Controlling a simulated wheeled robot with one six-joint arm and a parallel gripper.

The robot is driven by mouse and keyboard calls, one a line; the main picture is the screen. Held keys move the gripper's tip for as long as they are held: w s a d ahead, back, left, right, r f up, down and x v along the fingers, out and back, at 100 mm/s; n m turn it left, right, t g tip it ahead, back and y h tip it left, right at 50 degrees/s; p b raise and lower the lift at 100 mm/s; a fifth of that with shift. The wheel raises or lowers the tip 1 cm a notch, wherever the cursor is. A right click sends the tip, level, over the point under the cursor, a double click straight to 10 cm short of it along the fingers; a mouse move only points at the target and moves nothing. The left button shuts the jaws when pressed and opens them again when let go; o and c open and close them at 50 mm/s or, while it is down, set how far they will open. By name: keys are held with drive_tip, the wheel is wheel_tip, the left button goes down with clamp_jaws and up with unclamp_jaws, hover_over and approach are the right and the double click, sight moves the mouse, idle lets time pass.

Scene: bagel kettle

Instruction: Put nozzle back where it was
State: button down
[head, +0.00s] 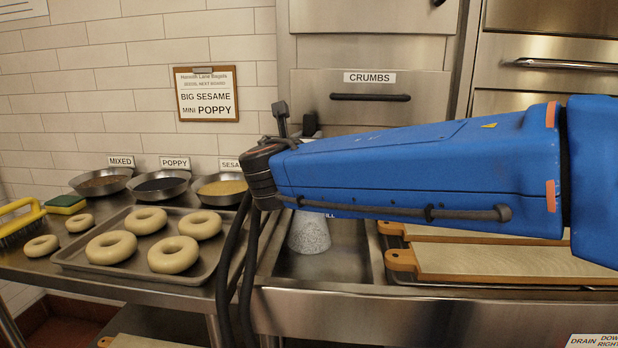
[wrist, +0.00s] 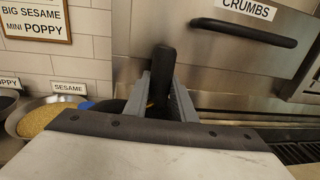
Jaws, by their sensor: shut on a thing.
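My gripper (wrist: 163,95) shows in the wrist view with two grey fingers shut on a dark upright cylinder, which I take to be the nozzle (wrist: 162,72). Its top stands above the fingertips, in front of the steel panels. Its lower part is hidden by the gripper. In the head view my blue arm reaches in from the right and hides the fingers. A small dark shape just behind the arm may be part of the nozzle, but I cannot tell. The nozzle's original place cannot be made out.
A tray (head: 190,272) of bagels lies left, with bowls of toppings behind, including poppy (head: 160,184). Wooden boards (head: 490,262) lie right. Dark hoses (head: 232,250) hang at the counter's front.

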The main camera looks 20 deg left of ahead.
drive_tip(key=shift+f, duration=3.25)
drive_tip(key=shift+f, duration=0.15)
drive_tip(key=c, duration=1.5)
unclamp_jaws()
drive_tip(key=shift+s+f, duration=0.1)
drive_tip(key=shift+s, duration=0.05)
drive_tip(key=s, duration=0.5)
drive_tip(key=s+d, duration=0.1)
drive_tip(key=s, duration=0.5)
drive_tip(key=s+d, duration=0.1)
drive_tip(key=s, duration=0.5)
